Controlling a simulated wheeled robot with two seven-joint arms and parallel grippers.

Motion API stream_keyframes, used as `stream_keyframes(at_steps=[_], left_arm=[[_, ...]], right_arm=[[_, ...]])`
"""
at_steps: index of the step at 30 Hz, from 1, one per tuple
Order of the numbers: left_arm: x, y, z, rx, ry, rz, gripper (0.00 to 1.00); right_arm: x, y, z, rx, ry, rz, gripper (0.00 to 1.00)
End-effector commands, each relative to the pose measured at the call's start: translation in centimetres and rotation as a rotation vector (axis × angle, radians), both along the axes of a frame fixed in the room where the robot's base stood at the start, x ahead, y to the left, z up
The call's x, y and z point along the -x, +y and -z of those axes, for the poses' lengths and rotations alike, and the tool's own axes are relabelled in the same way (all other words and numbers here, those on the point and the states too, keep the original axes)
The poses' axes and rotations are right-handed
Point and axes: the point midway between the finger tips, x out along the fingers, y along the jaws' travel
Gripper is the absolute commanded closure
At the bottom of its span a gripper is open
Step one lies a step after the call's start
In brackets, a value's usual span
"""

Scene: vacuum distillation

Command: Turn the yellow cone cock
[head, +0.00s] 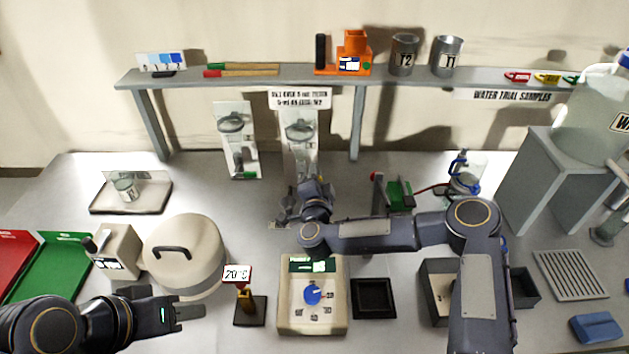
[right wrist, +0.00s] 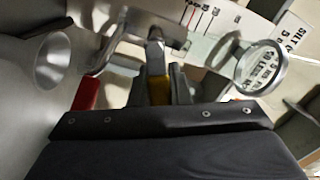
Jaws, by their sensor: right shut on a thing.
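The yellow cone cock (right wrist: 157,90) shows in the right wrist view, between the fingers of my right gripper (right wrist: 160,85). The gripper is shut on it, and a grey metal stem rises behind it. In the head view my right gripper (head: 300,205) reaches the foot of the tall glass apparatus (head: 300,145) on the rear part of the bench; the arm and hand hide the cock there. My left gripper (head: 190,313) is at the front left, away from the apparatus. The picture does not clearly show its finger gap.
A red part (right wrist: 86,93) and a clear ring (right wrist: 261,67) are close beside the right gripper. A second glass apparatus (head: 237,140) stands to the left.

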Motion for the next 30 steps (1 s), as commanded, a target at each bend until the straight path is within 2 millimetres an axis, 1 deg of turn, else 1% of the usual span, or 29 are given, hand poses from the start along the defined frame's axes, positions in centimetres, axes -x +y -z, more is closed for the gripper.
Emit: stream_keyframes(at_steps=[1, 6, 12, 16, 21, 30], left_arm=[[0.0, 0.0, 1.7, 0.0, 0.0, 0.0, 0.62], [0.0, 0.0, 4.3, 0.0, 0.0, 0.0, 0.62], [0.0, 0.0, 6.8, 0.0, 0.0, 0.0, 0.62], [0.0, 0.0, 7.9, 0.0, 0.0, 0.0, 0.62], [0.0, 0.0, 8.7, 0.0, 0.0, 0.0, 0.62], [0.0, 0.0, 8.9, 0.0, 0.0, 0.0, 0.62]], right_arm=[[0.0, -0.1, 0.9, -0.036, -0.003, 0.001, 1.0], [0.0, -0.3, 1.5, -0.166, -0.002, 0.0, 1.0], [0.0, -0.4, 1.9, -0.302, -0.002, 0.0, 1.0], [0.0, -0.4, 2.0, -0.367, -0.001, 0.0, 1.0], [0.0, -0.4, 2.1, -0.422, 0.001, 0.001, 1.0], [0.0, -0.4, 2.0, -0.45, 0.003, 0.0, 1.0]])
